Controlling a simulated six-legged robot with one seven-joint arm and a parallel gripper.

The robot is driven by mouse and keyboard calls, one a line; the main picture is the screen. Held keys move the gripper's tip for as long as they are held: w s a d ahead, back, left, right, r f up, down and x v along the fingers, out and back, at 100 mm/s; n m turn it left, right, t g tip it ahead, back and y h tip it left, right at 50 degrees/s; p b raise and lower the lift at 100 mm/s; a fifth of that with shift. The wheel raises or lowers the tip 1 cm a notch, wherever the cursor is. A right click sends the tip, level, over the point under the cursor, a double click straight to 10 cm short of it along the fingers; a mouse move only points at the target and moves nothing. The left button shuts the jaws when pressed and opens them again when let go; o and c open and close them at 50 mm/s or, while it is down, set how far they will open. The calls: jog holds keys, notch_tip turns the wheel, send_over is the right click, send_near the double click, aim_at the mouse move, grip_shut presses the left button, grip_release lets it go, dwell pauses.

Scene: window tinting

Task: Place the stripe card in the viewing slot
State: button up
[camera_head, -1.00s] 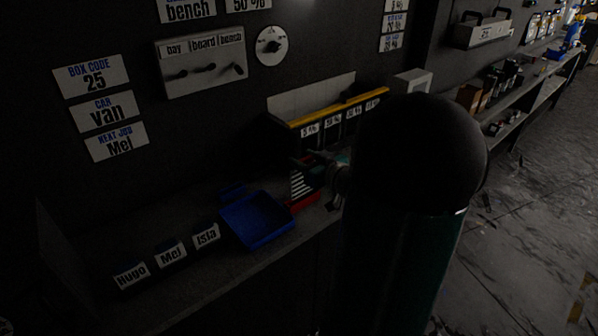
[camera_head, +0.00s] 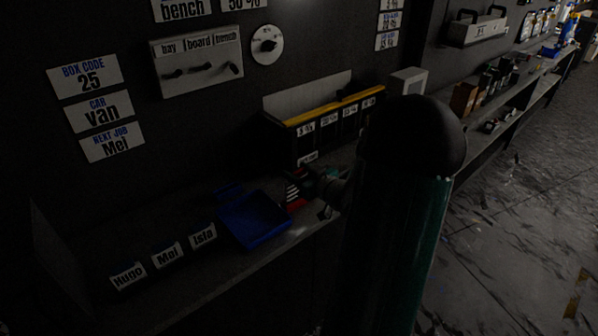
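The stripe card (camera_head: 292,191) shows only as a small patch of dark and white stripes, just right of the blue tray. A red piece (camera_head: 296,205) is at its foot; I cannot tell whether this is the viewing slot or whether the card sits in it. My gripper (camera_head: 312,187) is low over the bench, close against the right side of the card and covering part of it. Its fingers are dark and small, so I cannot tell whether they hold the card. My own large dark-and-green arm link fills the middle right.
A blue tray (camera_head: 254,219) lies left of the gripper. Boxes labelled Hugo (camera_head: 128,276), Mei (camera_head: 166,256) and Isla (camera_head: 203,236) stand farther left. A yellow-edged rack (camera_head: 325,114) with percent labels stands behind. The bench front (camera_head: 215,280) is clear.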

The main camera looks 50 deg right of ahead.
jog(key=shift+o, duration=1.4)
